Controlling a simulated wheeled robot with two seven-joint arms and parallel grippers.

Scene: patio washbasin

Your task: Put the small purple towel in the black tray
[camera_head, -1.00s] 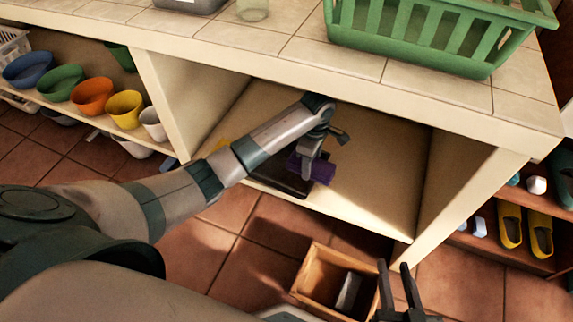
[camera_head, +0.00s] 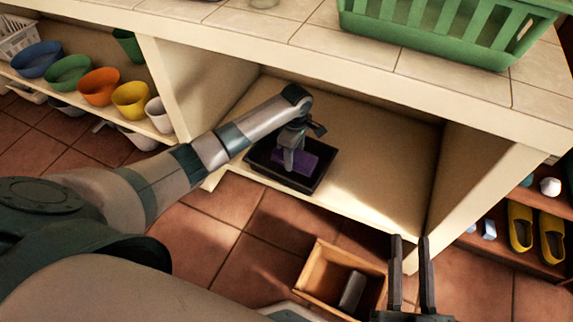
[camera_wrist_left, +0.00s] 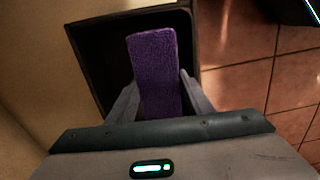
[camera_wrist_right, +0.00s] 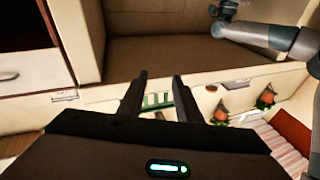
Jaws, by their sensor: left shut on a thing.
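The small purple towel (camera_head: 308,160) is folded and lies over the inside of the black tray (camera_head: 259,172) on the cubby floor. My left gripper (camera_head: 293,165) is shut on the towel, low over the tray. In the left wrist view the towel (camera_wrist_left: 153,70) sits between the two fingers, with the tray (camera_wrist_left: 95,60) behind and around it; whether the towel touches the tray's bottom I cannot tell. My right gripper (camera_head: 409,262) is open and empty in front of the cubby; its fingers also show apart in the right wrist view (camera_wrist_right: 157,95).
A green basket (camera_head: 440,32) stands on the tiled counter above. A wooden box (camera_head: 318,278) with a grey object sits on the floor. Bowls and cups, such as an orange one (camera_head: 99,87), line the left shelf. Yellow shoes (camera_head: 520,226) are at right. The cubby's right side is bare.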

